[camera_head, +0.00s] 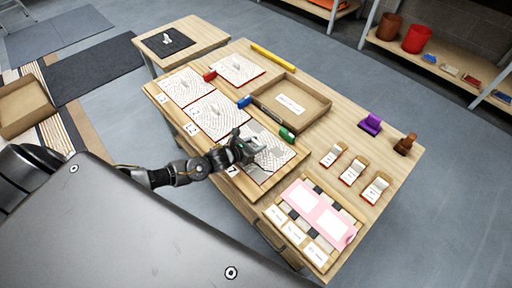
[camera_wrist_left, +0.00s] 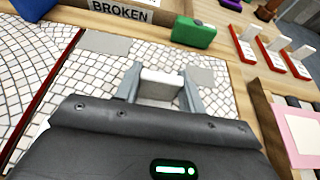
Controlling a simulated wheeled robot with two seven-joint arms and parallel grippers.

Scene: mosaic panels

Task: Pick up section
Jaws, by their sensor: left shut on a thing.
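My left gripper (camera_head: 248,150) is over the near end of the work table, at a white mosaic panel (camera_head: 277,160). In the left wrist view, the gripper (camera_wrist_left: 162,86) is shut on a small pale block-like section (camera_wrist_left: 161,77) between its two grey fingers. The white tiled panel (camera_wrist_left: 112,72) spreads around and below it, with bare grey patches (camera_wrist_left: 201,76) showing. I cannot tell whether the section touches the panel, and its lower part is hidden by the gripper. My right gripper is not in view.
A shallow wooden tray (camera_head: 322,99) labelled BROKEN (camera_wrist_left: 119,11) lies behind the panel, with a green block (camera_wrist_left: 194,32) beside it. More mosaic panels (camera_head: 216,117) lie to the left. Small red-based stands (camera_head: 352,172) and a pink-topped rack (camera_head: 318,212) are to the right.

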